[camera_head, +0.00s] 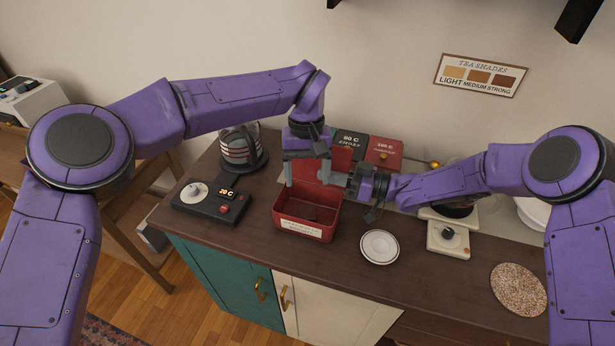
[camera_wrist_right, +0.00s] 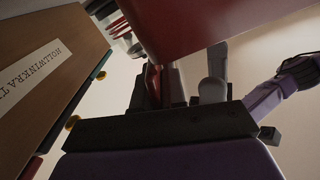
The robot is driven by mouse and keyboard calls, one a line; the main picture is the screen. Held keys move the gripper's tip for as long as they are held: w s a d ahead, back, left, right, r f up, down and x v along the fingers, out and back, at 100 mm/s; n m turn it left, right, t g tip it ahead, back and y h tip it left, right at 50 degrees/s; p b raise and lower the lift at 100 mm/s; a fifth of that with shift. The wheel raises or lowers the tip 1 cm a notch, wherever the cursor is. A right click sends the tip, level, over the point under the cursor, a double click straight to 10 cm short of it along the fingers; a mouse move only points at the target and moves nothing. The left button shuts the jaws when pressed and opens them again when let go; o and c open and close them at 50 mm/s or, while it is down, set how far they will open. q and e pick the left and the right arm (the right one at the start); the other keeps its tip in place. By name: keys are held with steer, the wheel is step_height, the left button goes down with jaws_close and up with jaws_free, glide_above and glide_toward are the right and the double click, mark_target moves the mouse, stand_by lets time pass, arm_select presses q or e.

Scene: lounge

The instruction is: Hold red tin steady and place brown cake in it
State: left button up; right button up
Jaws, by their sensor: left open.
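The red tin (camera_head: 305,232) stands on the dark counter with a pale label on its front. Its red lid (camera_head: 342,160) appears raised at the back. A dark brown lump (camera_head: 312,213), which looks like the brown cake, lies inside on the tin's floor. My left gripper (camera_head: 306,178) points down, open and empty, over the back of the tin, above the lump. My right gripper (camera_head: 328,177) reaches in from the right at the tin's back right, by the lid. In the right wrist view, a red surface (camera_wrist_right: 220,22) is close to its jaws; their grip is unclear.
A glass jug (camera_head: 241,150) and dark and red boxes (camera_head: 384,153) stand behind. A speckled round mat (camera_head: 518,289) lies at the right.

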steer(key=o, duration=0.5)
steer(key=v, duration=0.7)
steer(key=shift+d, duration=0.25)
